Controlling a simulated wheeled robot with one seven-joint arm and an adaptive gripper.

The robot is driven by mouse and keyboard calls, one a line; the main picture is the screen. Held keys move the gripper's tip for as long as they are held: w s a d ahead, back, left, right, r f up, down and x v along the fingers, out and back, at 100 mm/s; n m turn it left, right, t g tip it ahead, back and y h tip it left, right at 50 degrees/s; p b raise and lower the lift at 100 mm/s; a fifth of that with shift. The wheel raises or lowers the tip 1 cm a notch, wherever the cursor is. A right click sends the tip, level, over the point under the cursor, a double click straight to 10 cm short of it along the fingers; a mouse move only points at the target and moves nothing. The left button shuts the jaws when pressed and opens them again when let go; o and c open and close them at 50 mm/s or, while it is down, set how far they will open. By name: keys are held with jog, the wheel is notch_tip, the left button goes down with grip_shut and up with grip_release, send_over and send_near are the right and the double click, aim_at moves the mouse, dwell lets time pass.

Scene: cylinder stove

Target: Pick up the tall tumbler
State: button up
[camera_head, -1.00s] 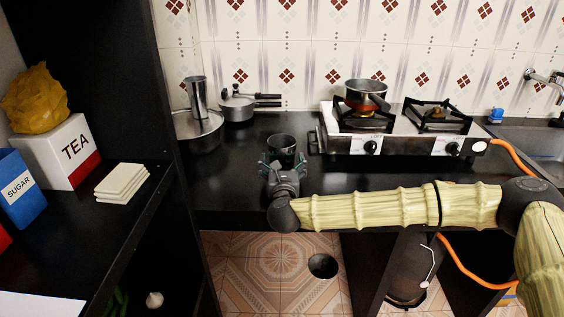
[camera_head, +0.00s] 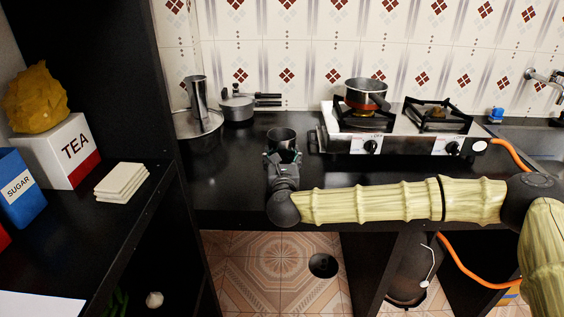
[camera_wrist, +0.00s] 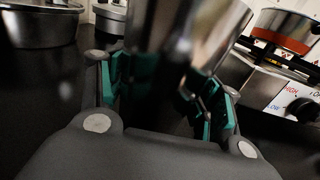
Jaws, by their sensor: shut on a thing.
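A shiny metal tumbler (camera_head: 282,137), dark inside, stands between the fingers of my gripper (camera_head: 283,158) at the counter's front middle. My gripper is shut on it, with the fingers on either side. In the wrist view the tumbler (camera_wrist: 160,55) is close and blurred between the green finger pads of my gripper (camera_wrist: 165,95). Its lower part is partly hidden, and I cannot tell whether its base touches the counter. Another tall steel tumbler (camera_head: 198,95) stands at the left back by a wide metal pan, apart from my gripper.
The wide pan (camera_head: 205,128) and a lidded cooker (camera_head: 237,108) are at the back left. To the right, a stove (camera_head: 400,145) carries a saucepan (camera_head: 366,93) over a red-glowing burner. A dark shelf with a tea box (camera_head: 72,152) is at the left. Some black counter (camera_head: 225,185) is clear.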

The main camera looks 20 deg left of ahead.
jog(key=shift+r, duration=0.75)
jog(key=w+d+r+v, duration=0.1)
jog(key=d+v, duration=0.2)
jog(key=v, duration=1.2)
jog(key=shift+s+r+b, duration=0.25)
jog(key=shift+s+b, duration=0.05)
jog(key=shift+d, duration=0.1)
